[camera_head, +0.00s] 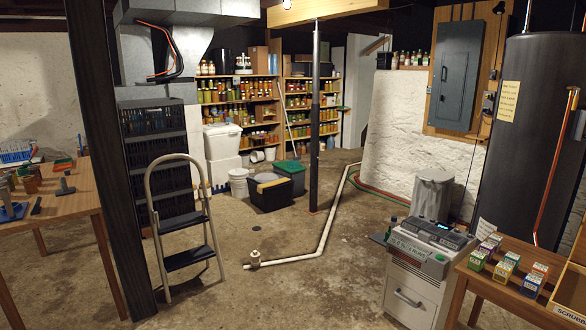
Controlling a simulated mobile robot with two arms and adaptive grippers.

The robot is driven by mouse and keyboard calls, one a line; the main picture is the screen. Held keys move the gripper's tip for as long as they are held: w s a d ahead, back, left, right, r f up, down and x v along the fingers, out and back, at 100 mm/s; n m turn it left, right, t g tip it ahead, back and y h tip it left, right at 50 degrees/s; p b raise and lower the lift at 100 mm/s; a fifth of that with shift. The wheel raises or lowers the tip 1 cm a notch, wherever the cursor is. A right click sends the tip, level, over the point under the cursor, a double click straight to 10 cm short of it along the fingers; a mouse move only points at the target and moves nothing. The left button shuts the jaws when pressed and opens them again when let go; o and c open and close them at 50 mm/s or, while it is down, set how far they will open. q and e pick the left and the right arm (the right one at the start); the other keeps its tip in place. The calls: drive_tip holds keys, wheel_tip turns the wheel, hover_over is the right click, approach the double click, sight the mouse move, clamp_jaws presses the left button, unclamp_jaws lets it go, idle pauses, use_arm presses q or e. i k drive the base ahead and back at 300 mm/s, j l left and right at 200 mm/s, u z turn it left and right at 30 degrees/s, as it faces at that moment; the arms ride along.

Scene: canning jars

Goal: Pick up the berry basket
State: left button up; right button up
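I cannot make out a berry basket for certain in the head view. A small blue openwork container (15,151), which could be a basket, sits at the back of the wooden workbench (78,190) at the far left. It is small and cut by the picture's edge. Neither of my grippers shows in this view.
A dark post (97,150) and a step stool (183,220) stand right of the workbench. A white pipe (320,245) crosses the floor. Right are a grey-white cabinet (410,290) and a table (480,282) with small boxes. Jar shelves (250,100) stand behind. The middle floor is mostly clear.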

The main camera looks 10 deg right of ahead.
sight(293, 166)
drive_tip(key=i+l+z, duration=0.25)
drive_tip(key=i, duration=0.7)
drive_tip(key=i+l+z, duration=0.1)
drive_tip(key=i+z, duration=0.15)
drive_tip(key=i, duration=0.7)
drive_tip(key=i+u, duration=0.2)
drive_tip(key=i, duration=0.5)
drive_tip(key=i+u, duration=0.2)
drive_tip(key=i, duration=0.55)
drive_tip(key=i+l+u, duration=0.2)
drive_tip(key=i, duration=0.5)
